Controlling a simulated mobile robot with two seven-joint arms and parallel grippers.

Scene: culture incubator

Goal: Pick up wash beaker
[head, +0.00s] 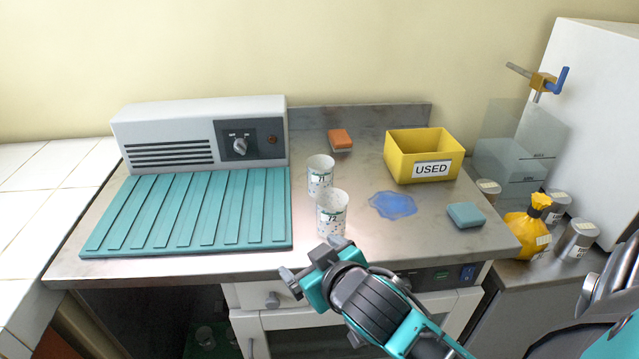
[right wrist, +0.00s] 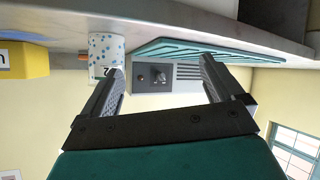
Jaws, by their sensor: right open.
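Two white speckled beakers with dark markings stand upright on the steel worktop: a rear beaker (head: 320,178) and a front beaker (head: 332,213). I cannot tell from the labels which is the wash beaker. My right gripper (head: 308,263) is open and empty at the worktop's front edge, just in front and to the left of the front beaker. In the right wrist view, which is upside down, a speckled beaker (right wrist: 106,48) shows beyond the tip of the left-hand finger, outside the open jaws (right wrist: 162,85). My left gripper is not in view.
A teal ribbed mat (head: 190,212) lies left of the beakers, before a grey box with a knob (head: 200,135). Right of them are a blue puddle (head: 393,205), yellow USED bin (head: 425,153) and teal sponge (head: 466,215). An orange sponge (head: 340,139) lies behind.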

